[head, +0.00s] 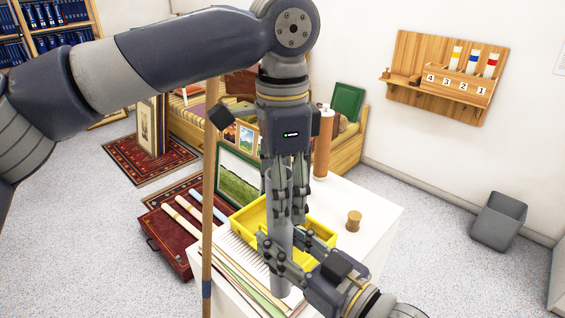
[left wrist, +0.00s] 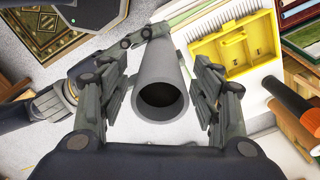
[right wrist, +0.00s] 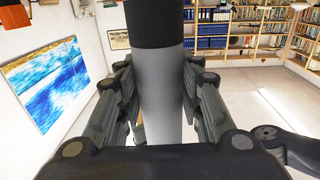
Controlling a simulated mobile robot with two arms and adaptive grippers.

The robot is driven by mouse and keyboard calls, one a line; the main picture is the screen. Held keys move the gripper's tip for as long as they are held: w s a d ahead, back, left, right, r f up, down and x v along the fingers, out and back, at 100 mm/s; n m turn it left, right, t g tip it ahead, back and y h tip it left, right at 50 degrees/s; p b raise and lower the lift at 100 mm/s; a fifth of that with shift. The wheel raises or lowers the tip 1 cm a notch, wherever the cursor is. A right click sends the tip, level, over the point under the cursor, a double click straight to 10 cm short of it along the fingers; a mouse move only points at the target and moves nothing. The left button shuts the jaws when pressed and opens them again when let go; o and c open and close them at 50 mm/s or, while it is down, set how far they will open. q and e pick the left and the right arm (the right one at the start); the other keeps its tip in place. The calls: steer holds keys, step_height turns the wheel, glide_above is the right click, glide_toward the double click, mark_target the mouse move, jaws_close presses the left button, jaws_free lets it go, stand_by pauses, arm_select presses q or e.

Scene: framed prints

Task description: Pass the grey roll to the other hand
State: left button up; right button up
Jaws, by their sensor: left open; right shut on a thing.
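The grey roll (head: 281,245) is a hollow tube standing about upright over the white table (head: 385,207). My right gripper (head: 284,254) is shut around its lower part; the right wrist view shows the roll (right wrist: 161,95) between the fingers. My left gripper (head: 287,205) points down from above, open, with its fingers on either side of the roll's upper part. In the left wrist view the roll's open end (left wrist: 160,95) faces the camera between the spread fingers. Left finger contact with the roll cannot be told. A dark section covers the roll's top in the right wrist view.
A yellow tray (head: 243,217) is on the table close behind the grippers. A brown tube (head: 323,150) and a cork-like stub (head: 354,220) stand to the right. A wooden pole (head: 208,200) stands left. A grey bin (head: 499,222) is on the floor at right.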

arm_select(q)
steer(key=shift+f, duration=2.25)
steer(key=c, duration=1.2)
arm_select(e)
steer(key=o, duration=1.1)
steer(key=shift+o, duration=0.2)
